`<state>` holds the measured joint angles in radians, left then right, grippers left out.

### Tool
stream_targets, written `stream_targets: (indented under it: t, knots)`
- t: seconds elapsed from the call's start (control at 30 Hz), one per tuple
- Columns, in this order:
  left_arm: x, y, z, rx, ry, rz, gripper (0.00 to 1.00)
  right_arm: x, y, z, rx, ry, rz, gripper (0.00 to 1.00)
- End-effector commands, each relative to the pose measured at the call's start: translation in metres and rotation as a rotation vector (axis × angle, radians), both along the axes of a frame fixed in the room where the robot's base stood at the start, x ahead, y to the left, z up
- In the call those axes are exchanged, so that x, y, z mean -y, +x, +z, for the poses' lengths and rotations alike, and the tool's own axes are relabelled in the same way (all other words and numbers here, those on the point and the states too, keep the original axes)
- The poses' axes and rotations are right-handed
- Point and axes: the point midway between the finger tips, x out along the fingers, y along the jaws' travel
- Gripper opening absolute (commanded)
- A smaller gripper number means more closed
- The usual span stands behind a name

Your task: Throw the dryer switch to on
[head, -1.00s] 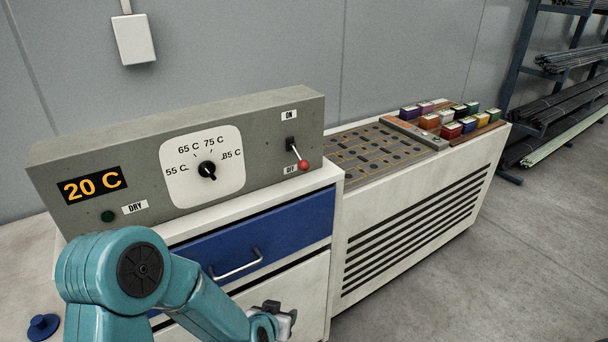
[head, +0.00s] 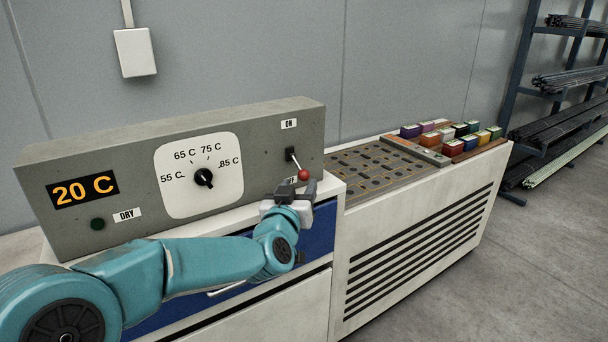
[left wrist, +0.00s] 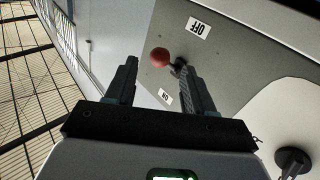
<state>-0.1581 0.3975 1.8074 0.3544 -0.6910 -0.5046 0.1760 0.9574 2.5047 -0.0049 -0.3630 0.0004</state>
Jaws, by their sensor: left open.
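The dryer switch (head: 290,153) is a lever with a red ball knob (head: 303,175) at the right end of the grey control box (head: 255,150). The lever slants down, away from the ON label (head: 289,124) and toward OFF. My left gripper (head: 296,189) is open, just below and in front of the knob. In the left wrist view the knob (left wrist: 159,57) appears between the two open fingertips (left wrist: 158,66), and I cannot tell how far past them it is. The OFF label (left wrist: 198,27) shows there too. My right gripper is not in view.
The box carries a display reading 20 C (head: 85,190), a dark green DRY lamp (head: 97,223) and a temperature dial (head: 204,177). A blue drawer (head: 318,228) lies below. At right is a bench with a slotted top (head: 385,165) and several coloured blocks (head: 452,148).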

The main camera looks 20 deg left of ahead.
Motion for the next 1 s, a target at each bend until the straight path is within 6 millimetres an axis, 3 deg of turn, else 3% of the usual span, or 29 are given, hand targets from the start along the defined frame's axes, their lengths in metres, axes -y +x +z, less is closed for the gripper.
stream_targets:
  t: [0.1,0.3,0.7,0.73,0.87,0.9,1.0]
  knots:
    - [-0.002,0.026,0.001,-0.001,0.000,0.002,0.53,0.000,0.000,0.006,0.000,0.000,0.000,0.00]
    - [-0.004,0.053,0.000,-0.001,0.000,0.001,0.53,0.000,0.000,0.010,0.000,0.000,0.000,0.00]
    - [-0.005,0.061,-0.001,-0.001,0.000,0.000,0.53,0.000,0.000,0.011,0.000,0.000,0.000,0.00]
    - [-0.005,0.061,-0.001,-0.001,0.000,0.000,0.47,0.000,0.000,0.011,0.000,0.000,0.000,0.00]
    - [-0.005,0.061,-0.001,-0.001,0.000,0.000,0.04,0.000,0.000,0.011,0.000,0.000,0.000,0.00]
    - [-0.004,0.061,-0.001,-0.001,0.000,0.000,0.00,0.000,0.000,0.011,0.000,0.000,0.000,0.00]
    - [-0.004,0.061,0.000,-0.001,0.001,0.000,0.00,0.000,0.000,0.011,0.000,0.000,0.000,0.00]
